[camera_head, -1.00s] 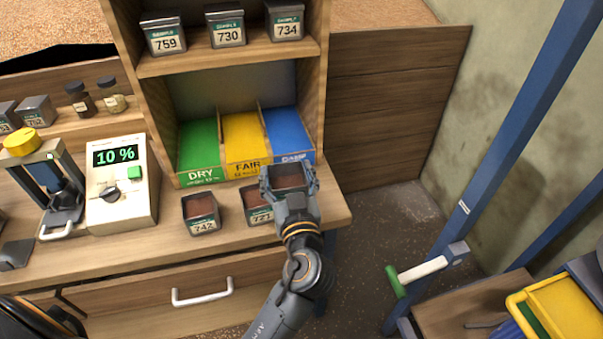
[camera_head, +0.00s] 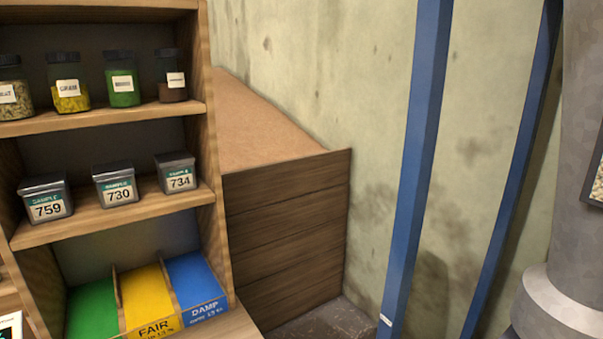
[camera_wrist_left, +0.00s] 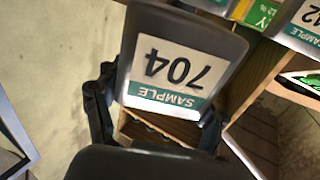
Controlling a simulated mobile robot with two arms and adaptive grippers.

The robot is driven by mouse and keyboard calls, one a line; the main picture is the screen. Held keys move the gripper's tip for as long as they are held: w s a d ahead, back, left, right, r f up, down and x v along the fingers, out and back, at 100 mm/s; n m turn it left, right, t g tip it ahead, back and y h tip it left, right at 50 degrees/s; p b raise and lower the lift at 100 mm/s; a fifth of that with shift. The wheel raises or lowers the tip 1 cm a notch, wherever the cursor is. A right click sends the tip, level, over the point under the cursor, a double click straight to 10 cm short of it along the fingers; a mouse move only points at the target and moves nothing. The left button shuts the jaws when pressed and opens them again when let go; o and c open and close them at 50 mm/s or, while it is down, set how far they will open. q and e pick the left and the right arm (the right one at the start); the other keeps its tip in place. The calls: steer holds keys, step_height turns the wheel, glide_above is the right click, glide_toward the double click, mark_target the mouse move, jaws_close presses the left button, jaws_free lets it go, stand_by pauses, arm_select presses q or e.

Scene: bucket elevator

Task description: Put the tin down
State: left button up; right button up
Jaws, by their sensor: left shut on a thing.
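In the left wrist view a dark tin (camera_wrist_left: 180,62) labelled SAMPLE 704 fills the middle, its label upside down in the picture. My left gripper (camera_wrist_left: 158,98) is shut on it, with dark fingers on both sides. Whether the tin's base touches anything is hidden. No gripper shows in the head view. There the green bin (camera_head: 92,308), yellow FAIR bin (camera_head: 148,298) and blue DAMP bin (camera_head: 196,280) sit at the lower left. My right gripper is in neither view.
Above the bins, a shelf (camera_head: 120,220) holds tins 759 (camera_head: 46,198), 730 (camera_head: 115,185) and 734 (camera_head: 177,172). Several jars stand on the shelf above. Blue posts (camera_head: 415,170) stand at the right. Another tin (camera_wrist_left: 300,28) shows at the left wrist view's upper right.

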arm_select(q)
steer(key=s+m+h, duration=0.1)
steer(key=s+d+f+h, duration=0.1)
steer(key=shift+s+d+f+m+h, duration=0.2)
steer(key=shift+s+f+m+h, duration=0.1)
steer(key=shift+m+h, duration=0.1)
stand_by(0.4)
